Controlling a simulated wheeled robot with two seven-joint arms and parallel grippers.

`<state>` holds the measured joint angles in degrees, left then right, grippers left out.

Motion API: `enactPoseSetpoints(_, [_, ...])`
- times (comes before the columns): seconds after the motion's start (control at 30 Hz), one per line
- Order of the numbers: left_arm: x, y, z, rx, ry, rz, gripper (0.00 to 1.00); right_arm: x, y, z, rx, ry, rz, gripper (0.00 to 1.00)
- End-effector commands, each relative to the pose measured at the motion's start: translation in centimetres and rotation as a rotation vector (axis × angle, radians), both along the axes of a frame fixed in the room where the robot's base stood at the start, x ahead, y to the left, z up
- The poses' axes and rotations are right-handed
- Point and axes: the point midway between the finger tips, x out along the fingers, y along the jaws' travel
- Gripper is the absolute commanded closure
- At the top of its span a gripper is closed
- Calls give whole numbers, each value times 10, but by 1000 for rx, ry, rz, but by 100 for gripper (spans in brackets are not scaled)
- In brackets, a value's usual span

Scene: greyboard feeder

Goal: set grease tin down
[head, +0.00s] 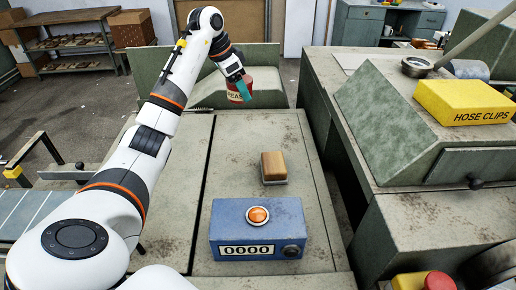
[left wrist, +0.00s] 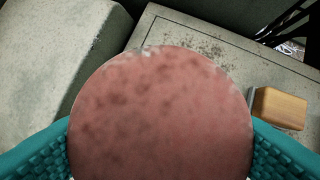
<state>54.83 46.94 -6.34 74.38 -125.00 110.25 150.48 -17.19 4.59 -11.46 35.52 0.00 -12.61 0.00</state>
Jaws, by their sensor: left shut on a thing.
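I cannot tell for sure whether the tin's base touches the surface. In the left wrist view the tin's round, blotchy reddish lid (left wrist: 160,115) fills the middle, between two teal finger pads. The tin hides most of what lies below it. My right gripper is not in view.
A brush-like wooden block (head: 274,167) and a blue counter box (head: 258,228) with an orange button stand nearer on the machine top (head: 230,150). A yellow hose clips box (head: 465,102) lies at right. The surface left of the block is clear.

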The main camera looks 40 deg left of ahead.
Motion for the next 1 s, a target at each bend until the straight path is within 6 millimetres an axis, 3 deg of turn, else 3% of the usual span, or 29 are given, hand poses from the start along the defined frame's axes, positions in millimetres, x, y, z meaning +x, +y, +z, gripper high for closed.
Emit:
enactPoseSetpoints(0.1, [0,0,-13,0,-1,0,63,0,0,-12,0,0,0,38])
enactPoseSetpoints(0.43, [-1,0,-64,-1,1,1,63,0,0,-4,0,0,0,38])
enactPoseSetpoints(0.67, [-1,-1,-83,-2,1,-1,63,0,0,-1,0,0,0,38])
enactPoseSetpoints(0.83, [-1,-1,-107,-2,1,-1,63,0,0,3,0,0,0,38])
enactPoseSetpoints(1.0, [0,0,-111,0,-2,-1,63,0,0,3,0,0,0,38])
